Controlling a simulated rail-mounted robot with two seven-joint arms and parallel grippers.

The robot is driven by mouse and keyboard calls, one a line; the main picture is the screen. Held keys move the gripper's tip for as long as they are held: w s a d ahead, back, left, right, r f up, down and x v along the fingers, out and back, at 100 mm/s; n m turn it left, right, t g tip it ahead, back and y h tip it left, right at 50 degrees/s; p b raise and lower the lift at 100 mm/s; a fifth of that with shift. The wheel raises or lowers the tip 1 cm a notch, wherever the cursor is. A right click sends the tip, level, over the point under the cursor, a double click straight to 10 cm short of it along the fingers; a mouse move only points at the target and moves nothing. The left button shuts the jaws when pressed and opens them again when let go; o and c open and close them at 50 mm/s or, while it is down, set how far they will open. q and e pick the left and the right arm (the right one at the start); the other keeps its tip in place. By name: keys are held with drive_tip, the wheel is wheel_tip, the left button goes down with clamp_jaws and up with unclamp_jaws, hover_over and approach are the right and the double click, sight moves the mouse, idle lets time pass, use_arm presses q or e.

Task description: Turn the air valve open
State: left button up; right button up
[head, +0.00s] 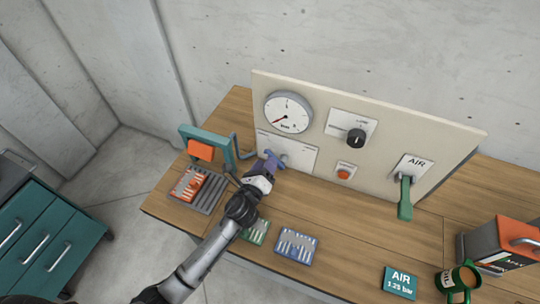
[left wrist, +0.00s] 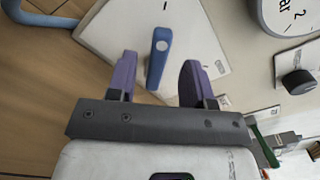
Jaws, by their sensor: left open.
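In the left wrist view, a green part that looks like this lever (left wrist: 265,146) shows partly behind my gripper. My left gripper (head: 273,160) is at the panel's lower left, well left of the green lever. In the left wrist view my left gripper (left wrist: 158,80) is open, its two purple fingers on either side of a blue lever (left wrist: 158,58), with gaps to both. My right gripper is out of view.
The panel (head: 385,115) also carries a gauge (head: 288,112), a black knob (head: 356,138) and an orange button (head: 344,173). A teal frame (head: 187,131) with an orange block stands left. Trays, an "AIR 1.25 bar" card (head: 400,282), a green mug (head: 459,282) and an orange-topped box (head: 500,243) occupy the bench.

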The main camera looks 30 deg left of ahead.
use_arm(q)
drive_tip(key=shift+w+a, duration=0.2)
drive_tip(key=shift+w, duration=0.85)
drive_tip(key=shift+w+a, duration=0.15)
drive_tip(key=shift+w, duration=0.9)
clamp_jaws()
